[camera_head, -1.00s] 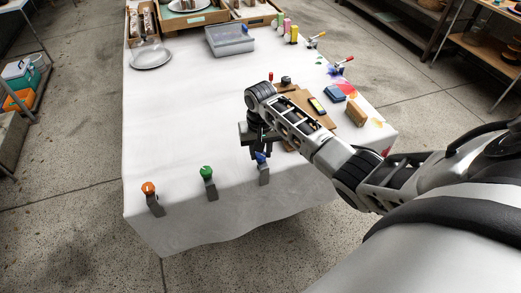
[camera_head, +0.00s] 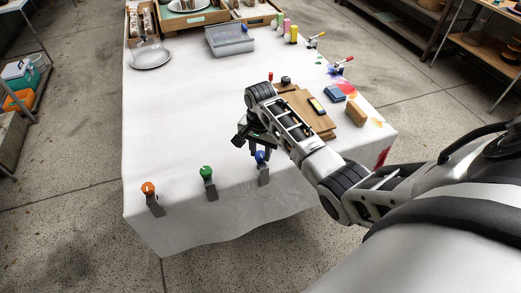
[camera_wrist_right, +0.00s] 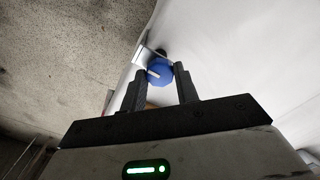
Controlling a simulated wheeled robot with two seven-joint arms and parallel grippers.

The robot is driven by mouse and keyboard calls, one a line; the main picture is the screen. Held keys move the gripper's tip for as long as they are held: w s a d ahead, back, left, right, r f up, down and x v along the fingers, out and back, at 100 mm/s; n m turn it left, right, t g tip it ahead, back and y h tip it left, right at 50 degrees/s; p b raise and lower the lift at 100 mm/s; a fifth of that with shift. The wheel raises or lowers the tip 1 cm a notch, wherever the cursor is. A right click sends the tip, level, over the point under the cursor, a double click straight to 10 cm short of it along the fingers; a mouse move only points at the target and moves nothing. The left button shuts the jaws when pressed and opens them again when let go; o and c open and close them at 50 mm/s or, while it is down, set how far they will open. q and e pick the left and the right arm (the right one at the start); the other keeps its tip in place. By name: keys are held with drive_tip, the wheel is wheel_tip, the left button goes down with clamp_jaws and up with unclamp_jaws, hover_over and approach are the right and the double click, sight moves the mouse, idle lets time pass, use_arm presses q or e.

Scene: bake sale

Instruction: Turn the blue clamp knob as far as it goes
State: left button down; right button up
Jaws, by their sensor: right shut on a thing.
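The blue clamp knob (camera_head: 260,156) sits on a grey clamp (camera_head: 264,175) at the front edge of the white table. My right gripper (camera_head: 256,147) reaches down to it from above. In the right wrist view, the blue knob (camera_wrist_right: 158,73) with its white pointer line lies between the two dark fingertips (camera_wrist_right: 160,76), and the gripper is shut on it. Part of the grey clamp shows behind the knob there. My left gripper is in neither view.
A green knob (camera_head: 206,171) and an orange knob (camera_head: 148,188) stand on clamps along the same edge to the left. Brown boards (camera_head: 315,118) lie beyond my right arm. The middle of the white table (camera_head: 185,110) is clear.

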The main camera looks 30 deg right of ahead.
sight(261, 153)
idle(0.4)
drive_tip(key=o, duration=1)
drive_tip(key=shift+c, duration=0.2)
drive_tip(key=shift+r, duration=0.1)
wheel_tip(261, 153, up, 16)
